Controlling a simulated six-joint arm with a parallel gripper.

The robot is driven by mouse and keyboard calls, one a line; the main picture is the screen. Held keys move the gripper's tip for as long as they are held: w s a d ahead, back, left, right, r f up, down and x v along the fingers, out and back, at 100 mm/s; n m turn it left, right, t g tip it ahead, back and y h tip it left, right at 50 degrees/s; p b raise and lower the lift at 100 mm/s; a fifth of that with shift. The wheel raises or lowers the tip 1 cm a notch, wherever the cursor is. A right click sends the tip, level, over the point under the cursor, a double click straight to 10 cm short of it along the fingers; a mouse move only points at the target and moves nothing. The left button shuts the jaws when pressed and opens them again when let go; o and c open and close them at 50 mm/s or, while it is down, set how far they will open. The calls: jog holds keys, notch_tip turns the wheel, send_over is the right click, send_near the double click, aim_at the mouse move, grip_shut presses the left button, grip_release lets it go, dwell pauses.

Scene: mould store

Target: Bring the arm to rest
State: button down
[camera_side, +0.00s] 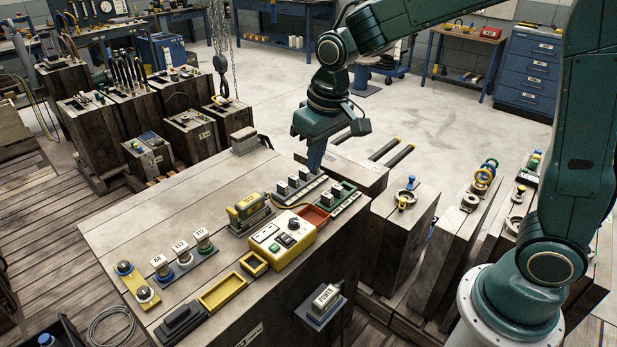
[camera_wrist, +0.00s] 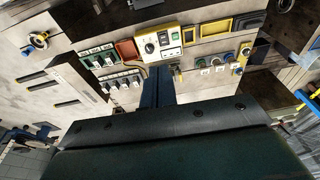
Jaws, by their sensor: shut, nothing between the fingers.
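My gripper (camera_side: 316,160) points down over the far part of the wooden work block (camera_side: 190,190), with its fingers shut and nothing held. My green arm reaches in from the right, bent at the elbow. In the wrist view the closed fingers (camera_wrist: 157,88) show as one dark blue bar below the yellow control box (camera_wrist: 162,42).
On the block are a green rack (camera_side: 332,204), a red tray (camera_side: 314,217), the yellow control box (camera_side: 281,239), a yellow-labelled device (camera_side: 248,211), numbered knobs (camera_side: 182,252) and yellow trays (camera_side: 222,292). Wooden blocks stand left and right. The concrete floor (camera_side: 270,85) behind is mostly clear.

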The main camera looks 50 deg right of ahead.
jog(key=g, duration=0.2)
send_over(274, 247)
notch_tip(274, 247, down, 15)
jog(key=shift+f, duration=0.5)
jog(key=shift+f, duration=3.3)
jog(key=shift+f, duration=0.85)
dwell(0.3)
jog(key=shift+r, duration=3.5)
